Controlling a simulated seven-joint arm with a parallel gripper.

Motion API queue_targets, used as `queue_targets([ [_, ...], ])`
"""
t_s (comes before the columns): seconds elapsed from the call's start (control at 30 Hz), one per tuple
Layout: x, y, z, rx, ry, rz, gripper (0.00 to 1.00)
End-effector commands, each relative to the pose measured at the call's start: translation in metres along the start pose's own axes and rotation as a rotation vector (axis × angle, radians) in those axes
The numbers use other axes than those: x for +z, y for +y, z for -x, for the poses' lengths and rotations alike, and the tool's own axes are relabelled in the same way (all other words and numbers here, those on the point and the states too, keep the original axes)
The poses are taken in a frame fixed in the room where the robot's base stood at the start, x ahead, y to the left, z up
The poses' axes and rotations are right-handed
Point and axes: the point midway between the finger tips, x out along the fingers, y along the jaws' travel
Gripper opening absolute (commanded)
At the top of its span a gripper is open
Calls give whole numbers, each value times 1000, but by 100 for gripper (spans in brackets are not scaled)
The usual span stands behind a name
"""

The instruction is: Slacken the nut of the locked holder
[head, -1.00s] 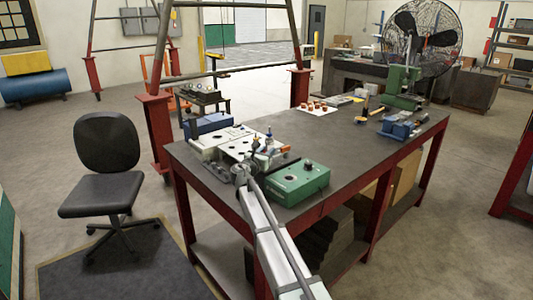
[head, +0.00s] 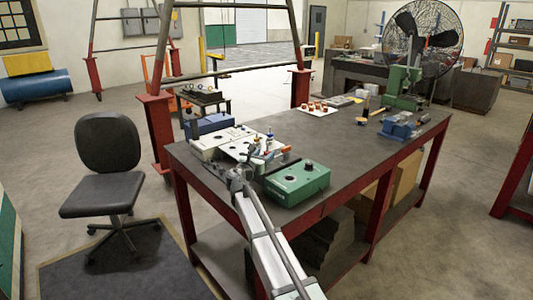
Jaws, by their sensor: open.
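White mould bases (head: 207,147) with dark round holes stand at the near left end of the workbench. Small upright parts with blue tops (head: 269,138) stand on or beside them, with an orange piece close by. Which of these is the locked holder, and its nut, is too small to tell. My gripper (head: 248,166) is at the front edge of the white bases, at the end of my grey arm. It is open, but its fingers are small and partly hidden by my wrist. I cannot tell whether it touches anything.
A green box (head: 297,183) with a black knob lies just right of my gripper. A blue block (head: 208,123) is behind the bases. Copper-coloured pieces on a white sheet (head: 318,108) and a blue vise (head: 398,128) are farther along. The bench middle is clear.

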Motion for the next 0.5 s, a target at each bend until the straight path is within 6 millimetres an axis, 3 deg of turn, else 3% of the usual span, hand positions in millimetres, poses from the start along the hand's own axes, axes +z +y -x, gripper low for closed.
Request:
queue_targets([
  [0.2, 1, -2, 48, 3, -1, 0, 55],
  [0.5, 1, -1, 90, 1, -2, 1, 55],
])
